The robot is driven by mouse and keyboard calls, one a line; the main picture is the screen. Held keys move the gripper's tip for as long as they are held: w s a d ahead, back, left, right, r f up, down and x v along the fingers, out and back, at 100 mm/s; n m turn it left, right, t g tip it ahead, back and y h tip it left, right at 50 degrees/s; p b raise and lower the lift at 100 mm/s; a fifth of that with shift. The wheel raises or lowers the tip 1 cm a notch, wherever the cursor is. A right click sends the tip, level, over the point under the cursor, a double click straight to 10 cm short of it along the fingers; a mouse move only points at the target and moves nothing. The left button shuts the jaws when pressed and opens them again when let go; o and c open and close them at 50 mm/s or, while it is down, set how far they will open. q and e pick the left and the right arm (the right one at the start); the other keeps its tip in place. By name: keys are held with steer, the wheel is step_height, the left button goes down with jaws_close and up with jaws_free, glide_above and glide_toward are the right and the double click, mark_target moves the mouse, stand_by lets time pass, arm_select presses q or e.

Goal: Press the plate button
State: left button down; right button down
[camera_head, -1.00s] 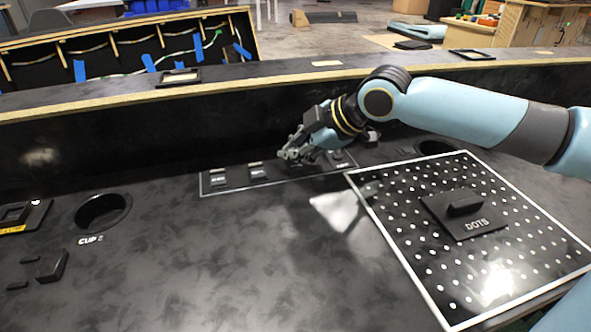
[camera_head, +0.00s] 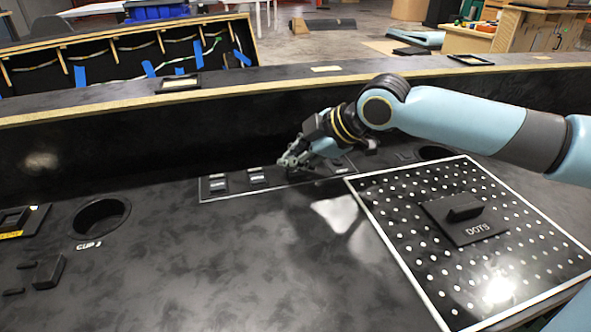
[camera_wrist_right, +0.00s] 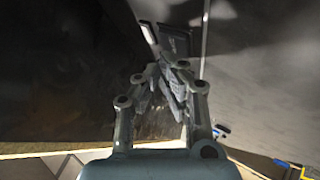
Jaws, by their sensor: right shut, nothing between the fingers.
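A row of small black buttons sits in a white-outlined strip (camera_head: 222,196) against the console's back wall. Two buttons, the leftmost (camera_head: 217,185) and the one beside it (camera_head: 256,177), show clearly. Their labels are too small to read, so I cannot tell which is the plate button. My right gripper (camera_head: 286,161) is shut and empty, over the middle of the strip, and hides what lies under it. In the right wrist view, the closed fingers (camera_wrist_right: 170,68) point toward a black button block (camera_wrist_right: 179,42). I cannot tell whether they touch it. My left gripper is not in view.
A white-framed dotted panel (camera_head: 402,258) with a raised DOTS handle (camera_head: 464,212) lies to the right. A cup hole (camera_head: 102,216) and small black blocks (camera_head: 48,272) are at the left. The front middle of the console (camera_head: 200,270) is clear.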

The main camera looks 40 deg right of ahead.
mark_target(293, 173)
stand_by(0.4)
steer(key=shift+f+b, duration=0.3)
steer(key=shift+f, duration=0.2)
steer(key=shift+r, duration=0.2)
steer(key=shift+r+p, duration=0.3)
steer(key=shift+p, duration=0.15)
steer(key=shift+r, duration=0.1)
step_height(293, 173, up, 6)
steer(key=p, duration=0.5)
